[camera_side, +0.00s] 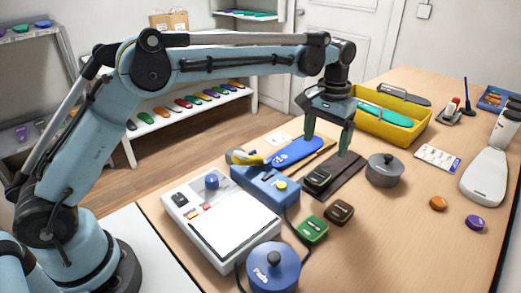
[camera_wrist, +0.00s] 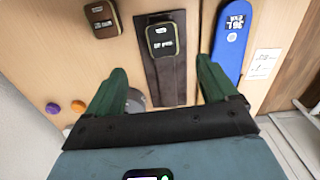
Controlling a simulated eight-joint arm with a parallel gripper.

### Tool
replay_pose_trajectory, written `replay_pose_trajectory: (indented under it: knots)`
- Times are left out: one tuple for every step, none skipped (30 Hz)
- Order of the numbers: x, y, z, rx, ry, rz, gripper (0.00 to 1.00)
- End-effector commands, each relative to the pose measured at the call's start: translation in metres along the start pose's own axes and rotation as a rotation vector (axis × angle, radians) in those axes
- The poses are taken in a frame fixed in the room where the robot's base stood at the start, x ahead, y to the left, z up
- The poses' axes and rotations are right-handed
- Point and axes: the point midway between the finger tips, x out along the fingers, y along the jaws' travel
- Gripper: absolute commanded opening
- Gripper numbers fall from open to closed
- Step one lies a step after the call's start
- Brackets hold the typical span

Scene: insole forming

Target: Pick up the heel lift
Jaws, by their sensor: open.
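I cannot tell for certain which piece is the heel lift. A small dark olive block with a pale label (camera_side: 317,180) lies on a dark brown strip (camera_side: 349,172); the block (camera_wrist: 163,41) and strip (camera_wrist: 166,80) also show in the wrist view, label unreadable. A brown block (camera_side: 339,212) and a green block (camera_side: 312,231) lie nearer the camera; the brown one also shows in the wrist view (camera_wrist: 103,19). My gripper (camera_side: 327,146) is open and empty, pointing down above the strip. In the wrist view its green fingers (camera_wrist: 162,80) straddle the strip, short of the olive block.
A blue insole (camera_side: 297,152) lies behind the blue device (camera_side: 265,184). A grey lidded pot (camera_side: 385,170) stands right of the strip. A yellow bin (camera_side: 408,133) stands behind. A white machine (camera_side: 222,226) and blue pot (camera_side: 273,269) are in front. Orange (camera_side: 438,203) and purple (camera_side: 474,223) discs lie right.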

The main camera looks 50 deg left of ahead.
Motion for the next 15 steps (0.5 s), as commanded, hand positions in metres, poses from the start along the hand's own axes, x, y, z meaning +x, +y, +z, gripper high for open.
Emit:
replay_pose_trajectory:
  knots:
    - [0.009,0.000,0.000,0.000,0.000,0.000,0.86]
    - [0.014,0.000,0.000,0.000,0.000,0.000,0.86]
    - [0.021,0.000,0.000,0.000,0.001,0.000,0.86]
    - [0.026,0.000,0.000,0.000,0.001,0.000,0.86]
    - [0.030,0.000,0.000,0.000,0.001,0.000,0.86]
    - [0.036,0.000,0.000,0.000,0.001,0.000,0.86]
    - [0.040,0.000,0.000,0.000,0.001,0.000,0.86]
    - [0.044,-0.001,0.000,0.000,0.001,0.000,0.86]
    - [0.048,-0.001,0.000,0.000,0.001,0.000,0.86]
    - [0.050,-0.001,0.000,0.000,0.001,0.000,0.86]
    - [0.052,-0.001,0.000,0.000,0.001,0.000,0.86]
    - [0.054,-0.001,0.000,0.000,0.002,0.000,0.86]
    - [0.055,-0.001,0.000,0.000,0.002,0.000,0.86]
    - [0.057,-0.001,0.000,0.000,0.002,0.000,0.86]
    - [0.060,-0.001,0.000,0.000,0.002,0.000,0.86]
